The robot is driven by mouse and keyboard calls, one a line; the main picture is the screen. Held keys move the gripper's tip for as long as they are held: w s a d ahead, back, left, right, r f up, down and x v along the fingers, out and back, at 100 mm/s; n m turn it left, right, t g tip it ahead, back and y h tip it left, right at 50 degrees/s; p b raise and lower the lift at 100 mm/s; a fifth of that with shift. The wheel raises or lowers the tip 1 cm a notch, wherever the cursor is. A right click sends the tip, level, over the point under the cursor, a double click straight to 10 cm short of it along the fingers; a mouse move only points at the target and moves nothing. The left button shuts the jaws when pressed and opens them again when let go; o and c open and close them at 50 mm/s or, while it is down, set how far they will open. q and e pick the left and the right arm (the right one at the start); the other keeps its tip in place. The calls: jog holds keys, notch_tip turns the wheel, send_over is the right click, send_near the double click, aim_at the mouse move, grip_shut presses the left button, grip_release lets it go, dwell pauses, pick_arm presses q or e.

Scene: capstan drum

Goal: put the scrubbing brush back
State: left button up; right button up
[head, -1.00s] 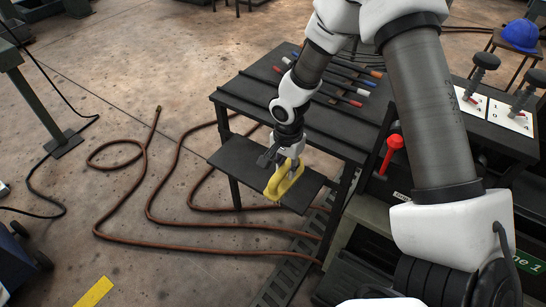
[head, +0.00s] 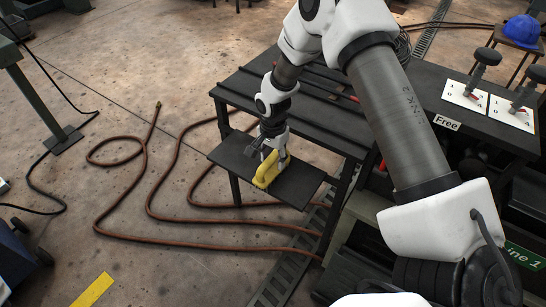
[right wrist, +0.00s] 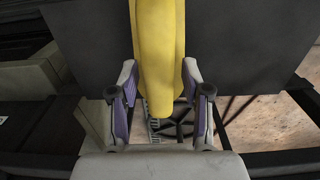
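The scrubbing brush (head: 268,171) is a yellow block. It is in my right gripper (head: 270,155), over the small dark side shelf (head: 300,185) of the black table. I cannot tell whether the brush touches the shelf. My left gripper is not in view.
The ridged black table (head: 310,120) stands right behind the shelf, with red-handled tools partly hidden by my arm. A brown hose (head: 150,200) loops on the floor at the left. A panel with levers (head: 465,95) and a blue helmet (head: 523,29) are at the right.

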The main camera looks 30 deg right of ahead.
jog(key=shift+r, duration=0.1)
notch_tip(320, 180, up, 12)
jog(key=p, duration=0.1)
dwell(0.4)
jog(key=shift+r, duration=0.1)
